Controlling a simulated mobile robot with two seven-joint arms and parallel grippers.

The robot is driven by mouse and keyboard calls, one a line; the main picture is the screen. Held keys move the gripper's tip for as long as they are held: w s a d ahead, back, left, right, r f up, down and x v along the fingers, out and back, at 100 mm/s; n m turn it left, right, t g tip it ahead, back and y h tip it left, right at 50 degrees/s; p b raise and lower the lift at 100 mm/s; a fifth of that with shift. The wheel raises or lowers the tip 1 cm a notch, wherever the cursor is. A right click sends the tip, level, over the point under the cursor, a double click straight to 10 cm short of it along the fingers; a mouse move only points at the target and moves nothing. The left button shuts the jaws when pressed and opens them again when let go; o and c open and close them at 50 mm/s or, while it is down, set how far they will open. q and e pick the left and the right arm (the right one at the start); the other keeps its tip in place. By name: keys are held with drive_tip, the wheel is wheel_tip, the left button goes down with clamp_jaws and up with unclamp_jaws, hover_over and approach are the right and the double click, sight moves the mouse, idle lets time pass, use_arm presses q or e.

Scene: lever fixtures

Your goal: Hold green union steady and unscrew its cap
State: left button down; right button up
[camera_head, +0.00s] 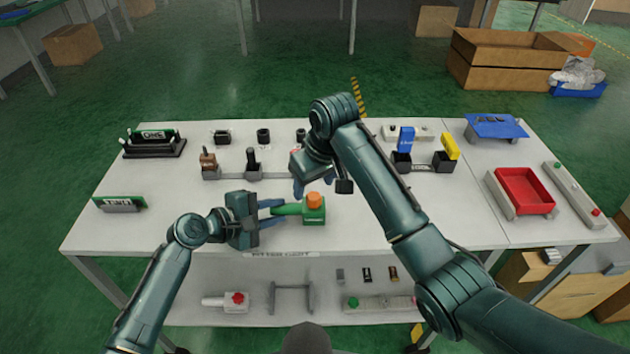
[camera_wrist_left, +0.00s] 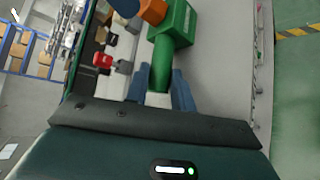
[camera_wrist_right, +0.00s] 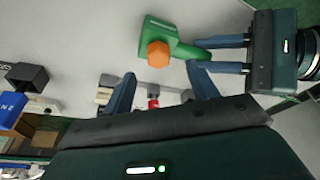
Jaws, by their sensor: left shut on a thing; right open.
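The green union (camera_head: 312,215) sits near the front middle of the white table, with its orange cap (camera_head: 314,199) on top. Both show in the left wrist view, the union (camera_wrist_left: 175,30) with the cap (camera_wrist_left: 152,11) beside it. My left gripper (camera_head: 273,212) is shut on the union's green handle, which points left. My right gripper (camera_head: 298,188) is open, behind and a little left of the cap. In the right wrist view the cap (camera_wrist_right: 158,54) is apart from the open fingers (camera_wrist_right: 160,90), and nothing lies between them.
A black lever fixture (camera_head: 252,160) and a brown one (camera_head: 208,162) stand behind on the table. Blue (camera_head: 406,139) and yellow (camera_head: 449,146) levers stand right of my right arm. A red tray (camera_head: 524,190) lies further right.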

sight(314, 196)
drive_tip(key=shift+f, duration=0.1)
drive_tip(key=shift+f, duration=1.4)
drive_tip(key=c, duration=1.3)
drive_tip(key=shift+o, duration=0.2)
drive_tip(key=n+g, duration=0.1)
drive_tip(key=n, duration=0.3)
drive_tip(key=shift+w+d+y, duration=0.1)
drive_tip(key=shift+y, duration=0.2)
drive_tip(key=n, duration=0.4)
drive_tip(key=shift+g+y, duration=0.3)
drive_tip(key=shift+g, duration=0.1)
drive_tip(key=shift+r, duration=0.25)
drive_tip(key=shift+r, duration=0.8)
